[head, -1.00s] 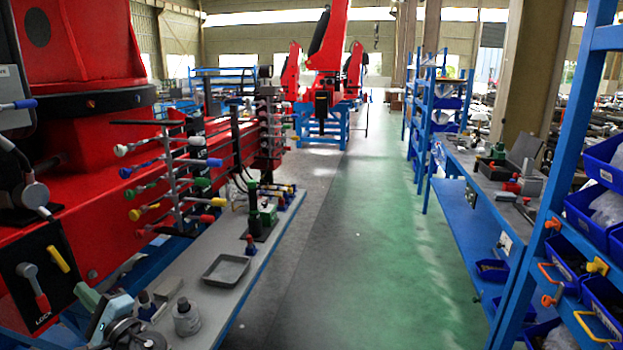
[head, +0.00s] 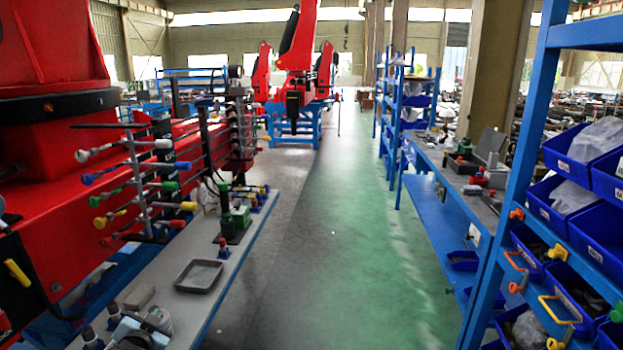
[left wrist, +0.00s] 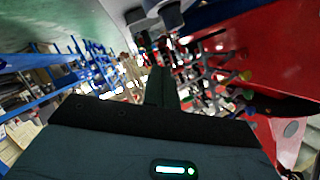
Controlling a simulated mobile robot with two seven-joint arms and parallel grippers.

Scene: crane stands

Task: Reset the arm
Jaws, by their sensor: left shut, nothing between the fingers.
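My left gripper (left wrist: 160,72) shows in the left wrist view, its dark fingers together and empty beyond the dark wrist housing. Beyond the fingers, the wrist view shows a red crane body (left wrist: 260,65) with blurred coloured levers to the right, and blue shelving to the left. I cannot make out the left gripper clearly in the head view. My right gripper is in neither view. In the head view, the red crane (head: 50,190) fills the left side, with a rack of coloured-knob levers (head: 135,185) in front of it.
A grey workbench (head: 238,262) along the crane holds a shallow tray (head: 199,275), a green-based tool (head: 230,222) and small items at its near end. Blue shelves with bins (head: 553,212) and a long blue bench (head: 440,215) line the right. The green aisle floor (head: 335,230) is clear.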

